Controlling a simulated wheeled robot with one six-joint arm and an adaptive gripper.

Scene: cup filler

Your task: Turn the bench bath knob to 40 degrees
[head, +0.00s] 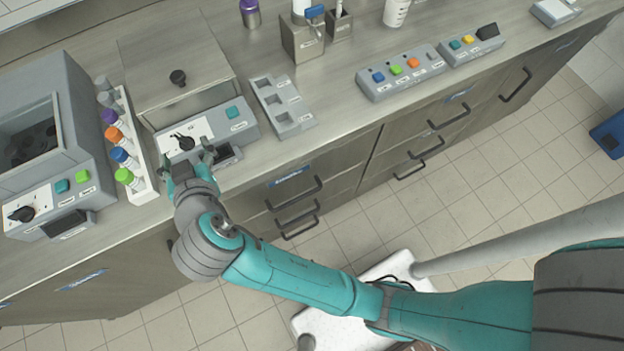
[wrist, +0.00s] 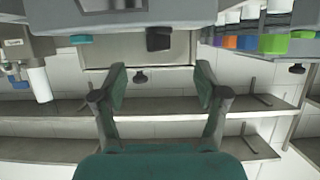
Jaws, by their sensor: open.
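The bench bath (head: 238,129) is a grey box with a lid, standing on the bench at the back left. Its black knob (head: 184,142) sits on a white dial plate on the sloped front panel. The dial marks are too small to read. My gripper (head: 187,164) is open and empty, just in front of the knob, with one finger to each side. In the wrist view, which looks upside down, the open fingers (wrist: 161,82) point toward the dark knob (wrist: 158,38), which shows between them and beyond the tips. I cannot tell whether they touch it.
A white rack of capped vials (head: 143,190) stands close left of the bath. Left of it is another grey device with its own black knob (head: 22,213). A grey tray (head: 283,104) lies to the right. Further right is a button box (head: 403,72).

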